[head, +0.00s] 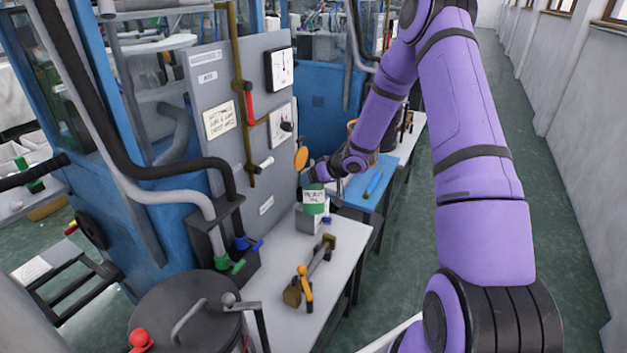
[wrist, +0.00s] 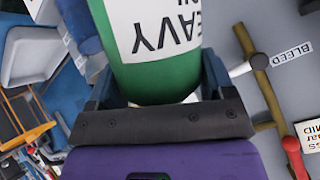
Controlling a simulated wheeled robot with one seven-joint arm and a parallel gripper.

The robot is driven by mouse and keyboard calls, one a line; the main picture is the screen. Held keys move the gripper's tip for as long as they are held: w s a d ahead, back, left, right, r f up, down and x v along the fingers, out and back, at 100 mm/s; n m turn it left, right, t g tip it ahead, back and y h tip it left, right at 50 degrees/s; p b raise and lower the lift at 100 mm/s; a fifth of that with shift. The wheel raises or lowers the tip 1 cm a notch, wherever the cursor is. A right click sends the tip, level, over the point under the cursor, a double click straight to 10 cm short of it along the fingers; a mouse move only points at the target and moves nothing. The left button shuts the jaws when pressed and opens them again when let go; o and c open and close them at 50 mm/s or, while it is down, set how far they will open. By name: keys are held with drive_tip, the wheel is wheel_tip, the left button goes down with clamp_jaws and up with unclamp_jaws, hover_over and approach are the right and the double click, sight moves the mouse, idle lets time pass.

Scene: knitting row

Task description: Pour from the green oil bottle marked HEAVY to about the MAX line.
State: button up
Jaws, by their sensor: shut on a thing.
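The green bottle (head: 314,208) has a white label and is in my gripper (head: 313,180), above the pale bench beside the grey machine panel. In the wrist view the bottle (wrist: 160,75) fills the top middle, and its label reads "HEAVY" upside down. My gripper (wrist: 155,92) is shut on it, with a dark finger on each side. In the head view the bottle looks about upright; its mouth and the oil level cannot be made out. I see no MAX line in either view.
A grey box (head: 308,219) stands just under or behind the bottle. An orange disc (head: 301,158) and a red-handled valve (head: 248,105) are on the panel side. Tools with orange and brass parts (head: 305,285) lie on the bench (head: 262,290). A BLEED tag (wrist: 291,54) shows in the wrist view.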

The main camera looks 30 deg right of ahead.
drive_tip(key=shift+s+a+r+n+t+h, duration=0.2)
drive_tip(key=shift+s+a+r+n+t, duration=0.3)
drive_tip(key=shift+s+t, duration=0.4)
drive_tip(key=shift+s+a+r+n+t+h, duration=0.2)
drive_tip(key=shift+s+a+r+n+t, duration=0.2)
drive_tip(key=shift+s+t, duration=0.5)
drive_tip(key=shift+s+a+r+n+t+h, duration=0.2)
drive_tip(key=shift+s+a+r+n+t, duration=0.3)
drive_tip(key=shift+s, duration=0.7)
drive_tip(key=shift+a, duration=0.15)
drive_tip(key=shift+a+f, duration=0.15)
drive_tip(key=shift+a, duration=0.1)
drive_tip(key=s+a+f+m+h, duration=0.3)
drive_tip(key=a+f+m+h, duration=0.1)
drive_tip(key=a+f, duration=0.2)
drive_tip(key=shift+s+a+t, duration=0.25)
drive_tip(key=shift+a+t, duration=0.15)
drive_tip(key=shift+a, duration=0.05)
